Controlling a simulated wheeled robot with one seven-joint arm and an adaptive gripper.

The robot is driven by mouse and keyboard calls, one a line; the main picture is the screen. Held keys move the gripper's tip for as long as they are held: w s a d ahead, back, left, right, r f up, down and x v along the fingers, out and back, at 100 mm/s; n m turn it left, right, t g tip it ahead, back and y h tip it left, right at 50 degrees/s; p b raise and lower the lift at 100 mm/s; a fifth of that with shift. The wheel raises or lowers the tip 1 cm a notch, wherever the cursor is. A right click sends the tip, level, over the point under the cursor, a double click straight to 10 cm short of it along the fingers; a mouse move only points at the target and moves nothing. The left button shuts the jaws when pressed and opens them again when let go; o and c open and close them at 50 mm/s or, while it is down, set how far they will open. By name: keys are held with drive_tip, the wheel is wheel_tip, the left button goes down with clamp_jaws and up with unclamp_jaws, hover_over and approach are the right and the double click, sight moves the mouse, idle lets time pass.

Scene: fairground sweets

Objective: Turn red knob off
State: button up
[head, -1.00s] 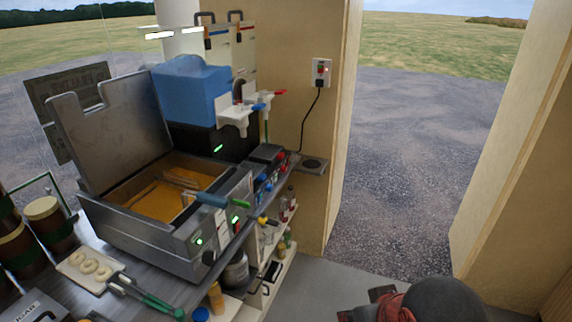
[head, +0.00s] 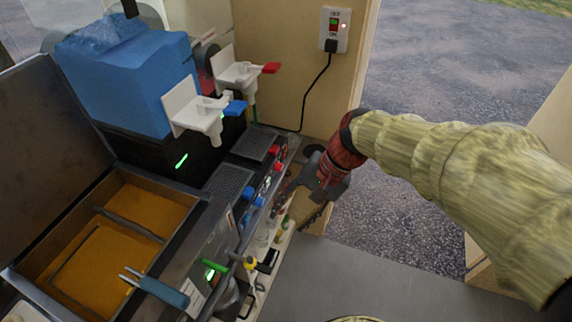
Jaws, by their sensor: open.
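Two small red knobs (head: 277,157) sit close together on the front edge of the dark slush machine base, beyond the blue knobs (head: 253,196). My gripper (head: 292,213) is open and empty, just to the right of the machine front. Its fingers point down and left, near the knobs and apart from them as far as I can see. Which way the red knobs are turned is too small to tell.
A white tap with a red lever (head: 271,68) and one with a blue lever (head: 235,108) overhang the drip trays. The fryer (head: 150,240) with orange oil is at left. A socket (head: 335,28) with a black cable is on the wall. Grey floor (head: 350,275) is clear.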

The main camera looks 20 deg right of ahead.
drive_tip(key=w+a+f+m+y+p, duration=0.25)
drive_tip(key=w+m+y, duration=0.35)
drive_tip(key=w, duration=0.4)
drive_tip(key=m+t+y+p, duration=0.2)
drive_tip(key=m+t+p, duration=0.5)
drive_tip(key=m+t, duration=0.9)
approach(279, 167)
drive_tip(key=w+d+r+m+g, duration=0.1)
drive_tip(key=d+r+m+g, duration=0.1)
drive_tip(key=m+g, duration=0.2)
drive_tip(key=x, duration=0.7)
drive_tip(key=shift+w+a+f, duration=0.2)
drive_tip(key=shift+w+f, duration=0.15)
drive_tip(key=shift+w, duration=0.05)
drive_tip(key=shift+c, duration=1.4)
drive_tip(key=c, duration=0.7)
clamp_jaws()
